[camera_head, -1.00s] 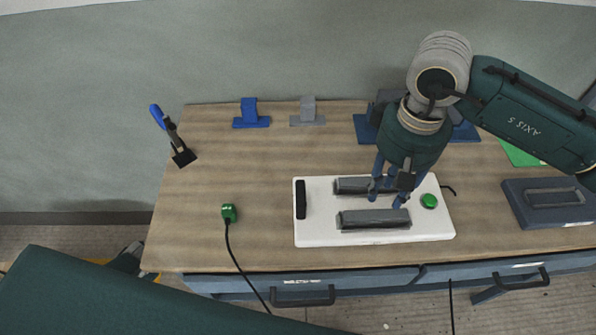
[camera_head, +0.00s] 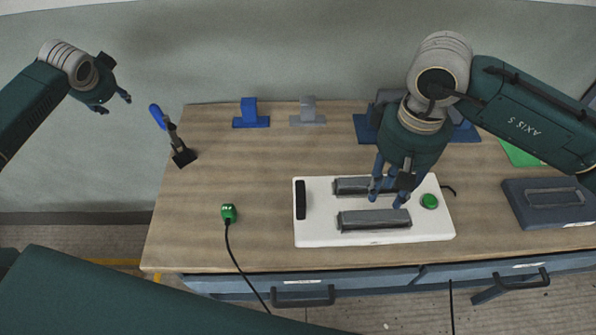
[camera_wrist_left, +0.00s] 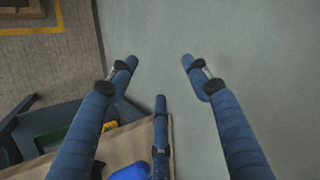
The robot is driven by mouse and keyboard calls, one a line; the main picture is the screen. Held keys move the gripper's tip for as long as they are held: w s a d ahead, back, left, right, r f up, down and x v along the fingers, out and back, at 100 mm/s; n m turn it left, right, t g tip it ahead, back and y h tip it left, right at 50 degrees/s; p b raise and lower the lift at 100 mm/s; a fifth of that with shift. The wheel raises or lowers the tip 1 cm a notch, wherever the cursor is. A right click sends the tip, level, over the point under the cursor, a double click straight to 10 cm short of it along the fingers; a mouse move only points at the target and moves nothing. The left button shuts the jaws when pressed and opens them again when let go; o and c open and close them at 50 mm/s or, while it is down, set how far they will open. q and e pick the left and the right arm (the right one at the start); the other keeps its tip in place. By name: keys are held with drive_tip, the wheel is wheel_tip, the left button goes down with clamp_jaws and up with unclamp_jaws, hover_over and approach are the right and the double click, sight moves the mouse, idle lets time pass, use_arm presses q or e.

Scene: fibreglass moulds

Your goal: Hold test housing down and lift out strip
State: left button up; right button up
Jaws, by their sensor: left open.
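The white test housing (camera_head: 430,229) lies flat on the bench, with two long grey slotted blocks, a black bar (camera_head: 301,199) and a green button (camera_head: 429,201) on it. I cannot make out a separate strip. My right gripper (camera_head: 389,193) points down over the housing between the rear block (camera_head: 350,187) and the front block (camera_head: 374,219). Its fingers partly hide the rear block; whether they grip anything is unclear. My left gripper (camera_head: 114,103) is in the air left of the bench, far from the housing. It is open and empty, with fingers spread in the left wrist view (camera_wrist_left: 159,62).
A green cabled device (camera_head: 229,213) lies left of the housing. Blue (camera_head: 251,115) and grey (camera_head: 308,112) brackets stand at the back. A dark case (camera_head: 547,203) is at right.

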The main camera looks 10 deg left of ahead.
use_arm(q)
wheel_tip(320, 180, up, 12)
drive_tip(key=s+d+m, duration=0.1)
drive_tip(key=m, duration=0.2)
drive_tip(key=w+d+f+m+h, duration=0.1)
drive_tip(key=d+f+m+h, duration=0.15)
drive_tip(key=d, duration=0.65)
drive_tip(key=w+d+f+m+h, duration=0.1)
drive_tip(key=d+f+m, duration=0.15)
drive_tip(key=d, duration=0.65)
drive_tip(key=m+g, duration=0.5)
drive_tip(key=m, duration=1.1)
hover_over(298, 194)
drive_tip(key=f, duration=0.2)
drive_tip(key=f+h, duration=0.1)
drive_tip(key=shift+s+f, duration=0.2)
drive_tip(key=shift+s, duration=0.15)
drive_tip(key=shift+s+d+f, duration=0.1)
drive_tip(key=shift+f, duration=0.2)
drive_tip(key=f, duration=0.3)
drive_tip(key=w+f, duration=0.1)
drive_tip(key=f, duration=0.6)
drive_tip(key=shift+w+a, duration=0.15)
drive_tip(key=shift+a, duration=0.05)
